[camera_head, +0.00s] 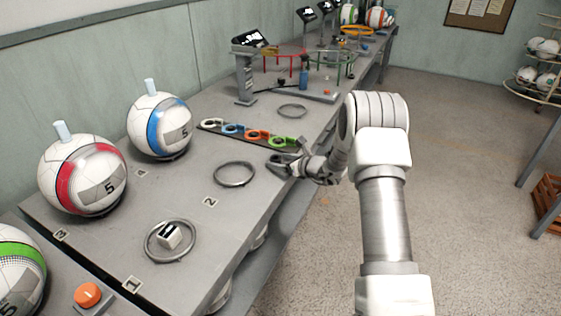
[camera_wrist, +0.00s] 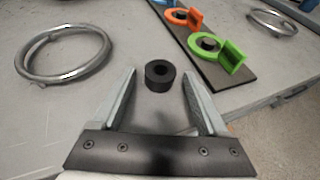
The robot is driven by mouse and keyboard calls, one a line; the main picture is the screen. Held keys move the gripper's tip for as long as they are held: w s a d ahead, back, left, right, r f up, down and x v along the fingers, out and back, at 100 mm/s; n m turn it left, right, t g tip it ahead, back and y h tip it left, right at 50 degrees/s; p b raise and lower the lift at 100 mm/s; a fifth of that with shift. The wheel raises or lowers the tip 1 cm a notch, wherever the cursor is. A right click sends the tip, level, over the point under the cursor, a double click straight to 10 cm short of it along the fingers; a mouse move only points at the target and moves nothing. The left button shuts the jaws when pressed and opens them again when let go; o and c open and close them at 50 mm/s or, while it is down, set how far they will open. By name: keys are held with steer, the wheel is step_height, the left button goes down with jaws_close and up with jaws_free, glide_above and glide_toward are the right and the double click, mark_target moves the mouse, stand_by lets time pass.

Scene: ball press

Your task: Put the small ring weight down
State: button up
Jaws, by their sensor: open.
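The small ring weight (camera_wrist: 159,82) is a short black cylinder with a hole in its top, seen in the wrist view. It appears upright on the grey table, just ahead of and between my fingertips, with a gap to each finger. My gripper (camera_head: 279,163) is open, low over the right edge of the table; its two fingers also show in the wrist view (camera_wrist: 159,73). I cannot make out the black ring clearly in the head view.
A dark strip (camera_head: 216,134) with white, blue, orange (camera_wrist: 183,17) and green (camera_wrist: 222,55) ring holders lies beside my gripper. A metal hoop (camera_head: 234,174) lies nearer; another (camera_head: 165,241) surrounds a small cube. Balls (camera_head: 160,125) stand along the wall. The table's right edge is close.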

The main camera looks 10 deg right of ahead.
steer(key=shift+r, duration=0.25)
steer(key=p+v, duration=0.2)
steer(key=v, duration=0.9)
steer(key=s+a+r+n+g+y, duration=0.1)
steer(key=s+a+r+n+g, duration=0.2)
steer(key=s+a+r+n, duration=0.45)
steer(key=s+a+r+n+g, duration=0.3)
steer(key=s+a+r+n, duration=0.2)
steer(key=s+r+n, duration=0.5)
steer(key=s+d+r+n+h, duration=0.1)
steer(key=s+d+n+h, duration=0.1)
steer(key=s+n, duration=0.2)
steer(key=s+d+r+n+h, duration=0.1)
steer(key=s+d+n+h, duration=0.1)
steer(key=s, duration=0.7)
steer(key=s+d+r+n+h, duration=0.1)
steer(key=s+d+n+h, duration=0.2)
steer(key=s+n, duration=0.3)
steer(key=shift+s+r+h, duration=0.4)
steer(key=shift+s+h, duration=0.1)
steer(key=shift+s, duration=0.35)
